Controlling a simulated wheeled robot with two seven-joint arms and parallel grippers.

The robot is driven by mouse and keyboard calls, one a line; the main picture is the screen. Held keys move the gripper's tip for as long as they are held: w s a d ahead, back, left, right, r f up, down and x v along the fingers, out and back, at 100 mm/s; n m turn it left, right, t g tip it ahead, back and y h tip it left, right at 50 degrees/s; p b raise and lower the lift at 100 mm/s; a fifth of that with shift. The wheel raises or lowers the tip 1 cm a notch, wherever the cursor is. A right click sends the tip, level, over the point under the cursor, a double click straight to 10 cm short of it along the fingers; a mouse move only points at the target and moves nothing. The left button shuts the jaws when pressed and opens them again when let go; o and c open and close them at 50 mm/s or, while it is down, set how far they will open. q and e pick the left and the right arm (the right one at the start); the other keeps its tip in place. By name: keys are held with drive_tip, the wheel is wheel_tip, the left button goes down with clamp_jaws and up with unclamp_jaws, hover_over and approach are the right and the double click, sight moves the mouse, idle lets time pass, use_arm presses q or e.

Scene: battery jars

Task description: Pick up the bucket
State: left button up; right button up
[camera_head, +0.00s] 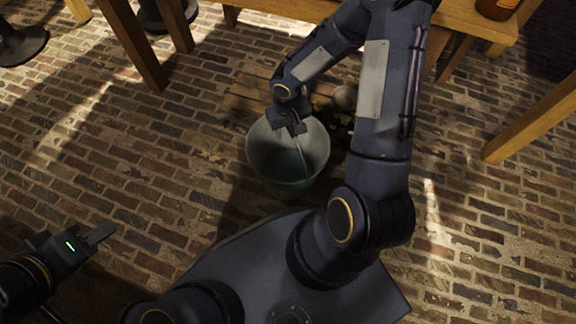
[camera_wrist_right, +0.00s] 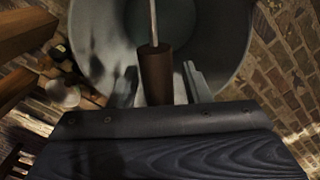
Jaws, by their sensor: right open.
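A grey-green bucket (camera_head: 272,150) stands upright on the brick floor in front of my base, and its interior fills the top of the right wrist view (camera_wrist_right: 215,40). My right gripper (camera_head: 294,128) reaches down over its far rim. In the right wrist view, the bucket's brown handle grip (camera_wrist_right: 156,72) with its thin metal wire lies between the two open fingers of my right gripper (camera_wrist_right: 161,82). Whether either finger touches the grip cannot be told. My left gripper (camera_head: 100,236) is at the lower left, far from the bucket; its finger gap is not clear.
A low slatted wooden piece (camera_head: 247,88) lies behind the bucket, with a pale round object (camera_head: 345,97) beside it. A wooden table (camera_head: 465,22) with a brown jar (camera_head: 497,7) stands at the back right. Brick floor left of the bucket is clear.

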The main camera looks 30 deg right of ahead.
drive_tip(key=shift+c, duration=0.2)
drive_tip(key=shift+f, duration=0.1)
clamp_jaws()
idle(1.2)
drive_tip(key=shift+w, duration=0.1)
